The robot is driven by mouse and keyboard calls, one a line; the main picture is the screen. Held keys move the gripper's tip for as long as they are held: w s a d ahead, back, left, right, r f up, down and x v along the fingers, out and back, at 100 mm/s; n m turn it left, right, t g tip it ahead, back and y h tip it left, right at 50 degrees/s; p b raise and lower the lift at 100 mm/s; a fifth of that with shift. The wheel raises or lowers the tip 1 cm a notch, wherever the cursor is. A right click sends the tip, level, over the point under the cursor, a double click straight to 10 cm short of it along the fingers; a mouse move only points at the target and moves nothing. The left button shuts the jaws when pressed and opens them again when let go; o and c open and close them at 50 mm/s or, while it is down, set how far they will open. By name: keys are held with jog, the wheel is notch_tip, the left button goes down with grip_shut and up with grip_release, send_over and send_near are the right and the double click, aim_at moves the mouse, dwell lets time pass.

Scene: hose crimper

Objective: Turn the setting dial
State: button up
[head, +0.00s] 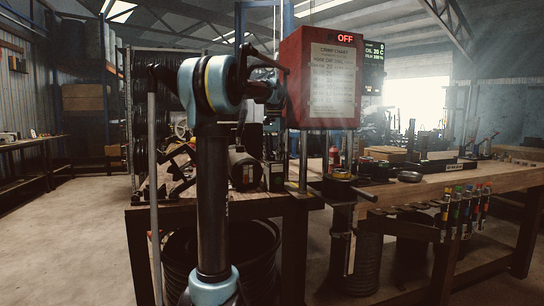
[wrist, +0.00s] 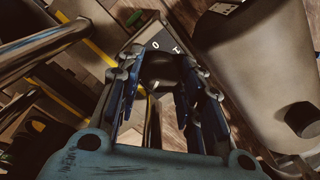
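In the wrist view my gripper (wrist: 160,68) has its two blue-and-grey fingers apart. A dark, blocky knob-like part (wrist: 160,66) shows between the fingertips, at the end of a small panel (wrist: 168,40) with white marks that look like "O" and "I". I cannot tell whether the fingers touch it, or whether this part is the setting dial. In the head view a red box (head: 294,78) carries a crimp chart (head: 333,80) and a lit "OFF" display (head: 345,38). No dial can be made out there, and my arm hides part of the bench and my gripper.
A large grey rounded body (wrist: 262,70) lies close on the right in the wrist view, and metal bars (wrist: 40,45) on the left. In the head view a wooden workbench (head: 440,180) holds tools, with several coloured markers (head: 465,205) at its front. Open floor lies left.

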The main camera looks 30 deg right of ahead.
jog(key=o, duration=0.4)
jog(key=shift+w, duration=0.2)
jog(key=shift+o, duration=0.2)
jog(key=shift+s, duration=0.1)
notch_tip(320, 180, up, 12)
dwell(0.5)
jog(key=s+a+f+n, duration=0.2)
jog(key=a+f, duration=0.4)
jog(key=a, duration=0.3)
jog(key=s+a+f+n+t, duration=0.1)
jog(key=s+a+f+n, duration=0.15)
jog(key=a+f, duration=0.45)
jog(key=s+a+f+n, duration=0.2)
jog(key=a+f, duration=0.2)
jog(key=a, duration=0.7)
jog(key=s+a+f+n, duration=0.2)
jog(key=s+a+f, duration=0.2)
jog(key=f, duration=0.5)
jog(key=s+a+f+n, duration=0.2)
jog(key=s+a+f, duration=0.3)
jog(key=f, duration=0.5)
jog(key=s+a+f+n+t, duration=0.1)
jog(key=s+a+f+n, duration=0.2)
jog(key=s+a+f, duration=0.2)
jog(key=s+f, duration=0.3)
jog(key=f, duration=0.1)
jog(key=shift+f, duration=0.3)
